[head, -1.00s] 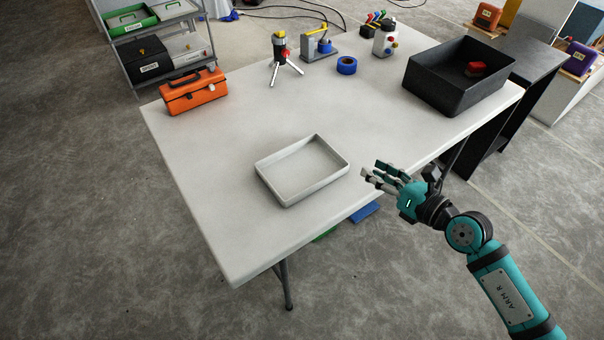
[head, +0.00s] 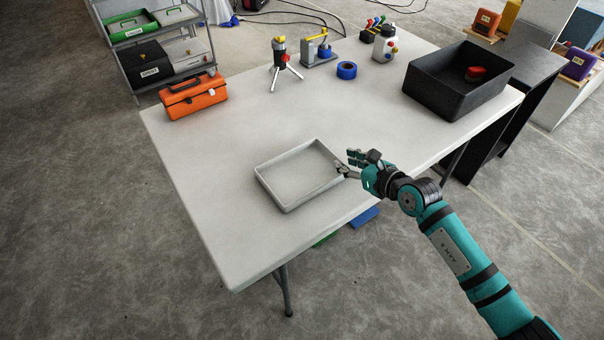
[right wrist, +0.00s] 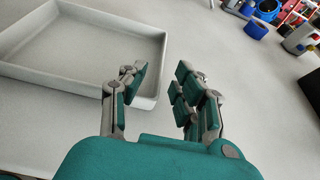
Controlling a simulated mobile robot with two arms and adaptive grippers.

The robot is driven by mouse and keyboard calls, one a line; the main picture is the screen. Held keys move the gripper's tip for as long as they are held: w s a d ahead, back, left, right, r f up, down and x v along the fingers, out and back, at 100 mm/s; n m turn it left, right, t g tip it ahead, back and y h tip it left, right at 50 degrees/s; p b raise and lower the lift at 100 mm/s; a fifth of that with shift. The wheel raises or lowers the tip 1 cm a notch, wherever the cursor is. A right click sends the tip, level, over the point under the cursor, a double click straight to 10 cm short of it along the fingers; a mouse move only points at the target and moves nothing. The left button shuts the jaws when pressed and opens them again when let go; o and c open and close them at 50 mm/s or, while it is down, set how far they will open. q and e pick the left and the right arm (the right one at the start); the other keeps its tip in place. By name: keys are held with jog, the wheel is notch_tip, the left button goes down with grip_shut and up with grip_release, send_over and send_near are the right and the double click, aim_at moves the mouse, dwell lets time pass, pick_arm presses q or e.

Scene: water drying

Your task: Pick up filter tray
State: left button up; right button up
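The filter tray (head: 284,189) is a shallow, light grey rectangular tray lying flat near the front edge of the white table. It also shows in the right wrist view (right wrist: 110,79), at the upper left. My right gripper (head: 346,163) is at the tray's right corner. In the right wrist view its fingers (right wrist: 158,88) are spread with a gap between them. The left finger overlaps the tray's corner wall in the picture; I cannot tell whether it touches. Nothing is held. My left gripper is not in view.
The white table (head: 235,150) also bears an orange toolbox (head: 193,96), a small tripod device (head: 282,58), a blue tape roll (head: 347,70) and a black bin (head: 440,90) with a red item (head: 475,74). The table's middle is clear.

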aim_at(335, 155)
jog(key=x, duration=0.5)
jog(key=shift+w, duration=0.25)
jog(key=shift+d, duration=0.1)
grip_shut()
jog(key=shift+r, duration=0.1)
